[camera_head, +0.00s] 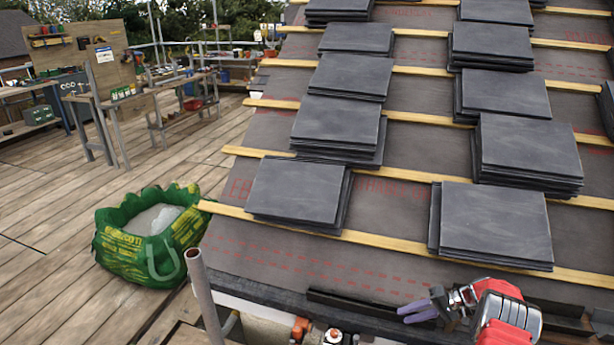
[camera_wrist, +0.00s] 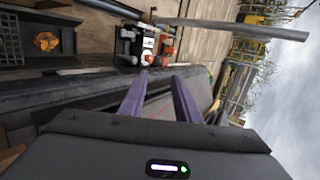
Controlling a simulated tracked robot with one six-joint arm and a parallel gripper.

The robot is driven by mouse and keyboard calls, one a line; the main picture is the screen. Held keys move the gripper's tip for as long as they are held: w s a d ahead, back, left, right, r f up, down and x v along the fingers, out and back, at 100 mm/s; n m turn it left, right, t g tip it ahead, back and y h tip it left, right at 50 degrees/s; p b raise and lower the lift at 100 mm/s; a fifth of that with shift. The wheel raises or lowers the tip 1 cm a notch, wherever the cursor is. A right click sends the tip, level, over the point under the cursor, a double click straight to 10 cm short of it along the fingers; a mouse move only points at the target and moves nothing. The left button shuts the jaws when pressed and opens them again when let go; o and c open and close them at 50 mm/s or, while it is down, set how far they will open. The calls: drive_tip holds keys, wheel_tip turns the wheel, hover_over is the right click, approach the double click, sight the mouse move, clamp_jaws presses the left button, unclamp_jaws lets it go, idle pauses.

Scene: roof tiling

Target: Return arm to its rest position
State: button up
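My gripper (camera_head: 418,312) is at the lower right of the head view, low over the roof's bottom edge, with its red arm link behind it. Its two purple fingers point left. In the wrist view the fingers of my gripper (camera_wrist: 158,92) stand apart with a gap between them, and nothing shows in the gap. The fingertips point along the dark eave edge.
Several stacks of grey slates (camera_head: 495,222) rest on the wooden battens (camera_head: 385,242) of the roof. A green bag (camera_head: 150,240) stands on the plank deck at left. A scaffold pole (camera_head: 203,295) rises near the eave. Workbenches (camera_head: 125,95) stand farther back. The deck's middle is clear.

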drive_tip(key=a+r+g+h, duration=0.1)
drive_tip(key=a+r+h, duration=0.15)
drive_tip(key=r, duration=0.75)
drive_tip(key=a+r+h, duration=0.1)
drive_tip(key=a+r, duration=0.2)
drive_tip(key=r, duration=0.7)
drive_tip(key=s+a+r+n+h, duration=0.1)
drive_tip(key=s+a+r, duration=0.25)
drive_tip(key=r, duration=0.45)
drive_tip(key=s+a+r+n+h, duration=0.1)
drive_tip(key=s+a+r+h, duration=0.15)
drive_tip(key=s+r, duration=0.35)
drive_tip(key=s+a+r+t+h, duration=0.2)
drive_tip(key=s+a+r, duration=0.4)
drive_tip(key=s+r, duration=0.65)
drive_tip(key=s+f+t, duration=0.1)
drive_tip(key=s, duration=0.6)
drive_tip(key=s+a+f+t+h, duration=0.1)
drive_tip(key=s, duration=0.7)
drive_tip(key=shift+a+f+n+t+h, duration=0.3)
drive_tip(key=shift+t, duration=0.1)
